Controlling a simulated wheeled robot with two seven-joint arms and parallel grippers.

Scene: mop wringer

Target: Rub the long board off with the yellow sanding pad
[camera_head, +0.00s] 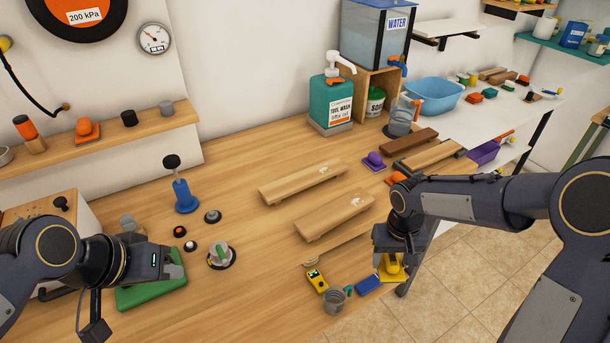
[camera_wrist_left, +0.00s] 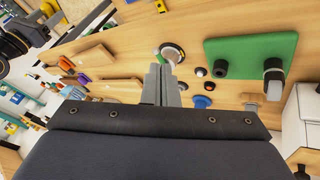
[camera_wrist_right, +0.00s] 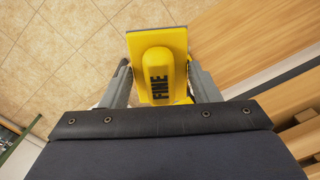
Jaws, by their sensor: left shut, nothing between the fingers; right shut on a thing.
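The yellow sanding pad (camera_wrist_right: 175,44), marked FINE, is held between the fingers of my right gripper (camera_wrist_right: 160,88). In the head view the pad (camera_head: 390,272) shows below the right gripper (camera_head: 391,258), at the bench's right front edge, with floor tiles behind it. Two pale wooden boards with small light marks lie on the bench left of it: a longer, narrower one (camera_head: 300,186) farther back and a shorter, wider one (camera_head: 335,214) nearer. The pad is apart from both. My left gripper (camera_head: 177,264) is shut and empty over the green mat (camera_head: 150,292); its fingers (camera_wrist_left: 162,84) also show in the left wrist view.
A yellow meter (camera_head: 317,280), a grey cup (camera_head: 334,301) and a blue block (camera_head: 368,285) lie near the front edge. A purple-handled pad (camera_head: 374,161) and brown boards (camera_head: 408,141) lie behind. A blue plunger-like tool (camera_head: 184,195) stands on the left.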

